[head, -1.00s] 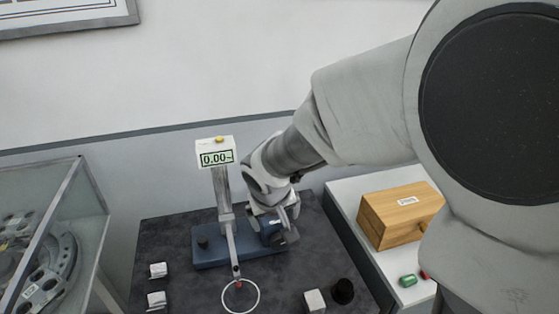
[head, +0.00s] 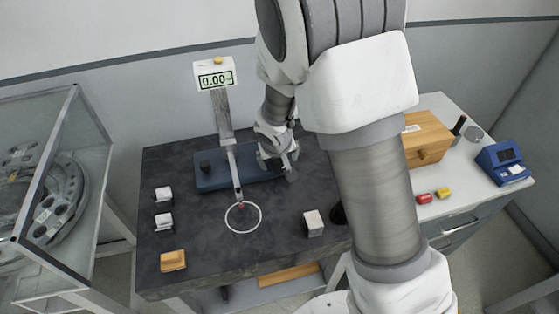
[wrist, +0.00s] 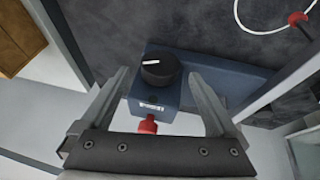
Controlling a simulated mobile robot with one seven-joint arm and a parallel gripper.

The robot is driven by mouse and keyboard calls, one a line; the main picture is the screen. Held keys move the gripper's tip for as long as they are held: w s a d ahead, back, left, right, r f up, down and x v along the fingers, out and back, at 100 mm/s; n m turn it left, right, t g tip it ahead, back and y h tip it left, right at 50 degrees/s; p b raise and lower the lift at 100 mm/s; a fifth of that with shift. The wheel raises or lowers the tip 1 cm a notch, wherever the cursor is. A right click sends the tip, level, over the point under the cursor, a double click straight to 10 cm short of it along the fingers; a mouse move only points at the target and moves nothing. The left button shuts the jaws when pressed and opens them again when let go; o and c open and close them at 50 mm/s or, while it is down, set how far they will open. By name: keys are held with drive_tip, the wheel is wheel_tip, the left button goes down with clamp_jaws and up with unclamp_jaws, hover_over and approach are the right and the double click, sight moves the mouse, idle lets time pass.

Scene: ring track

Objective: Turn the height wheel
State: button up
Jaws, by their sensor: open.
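The height gauge has a blue base (head: 245,174), an upright post (head: 222,115) and a display (head: 215,76) reading 0.00. In the wrist view a black round knob (wrist: 160,68) with a white pointer line sits on the base's end block, above a small label I cannot read. A red part (wrist: 148,124) sticks out from that block's side. I cannot tell which of these is the height wheel. My gripper (wrist: 160,78) is open, with one finger on each side of the end block. In the head view my gripper (head: 277,160) hides that block.
A thin arm with a red tip (head: 240,205) reaches over a white ring (head: 243,217) on the dark table (head: 205,245). White blocks (head: 163,220) and an orange block (head: 173,260) lie left. A glass case (head: 60,170) stands left; a wooden box (head: 428,140) stands right.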

sight(276, 164)
drive_tip(key=shift+x, duration=1.45)
drive_tip(key=c, duration=1.4)
drive_tip(key=shift+o, duration=0.2)
drive_tip(key=b, duration=0.3)
drive_tip(key=shift+a+f+h+b, duration=0.15)
drive_tip(key=shift+f+h+b, duration=0.15)
drive_tip(key=shift+b, duration=0.55)
drive_tip(key=h+b, duration=0.1)
drive_tip(key=b, duration=0.4)
drive_tip(key=shift+s+a+n+t+h, duration=0.1)
drive_tip(key=shift+n+t+h, duration=0.2)
drive_tip(key=shift+t+h, duration=0.1)
drive_tip(key=shift+r+h+b, duration=0.1)
drive_tip(key=shift+h+b, duration=0.3)
drive_tip(key=shift+b, duration=0.55)
drive_tip(key=shift+r, duration=0.15)
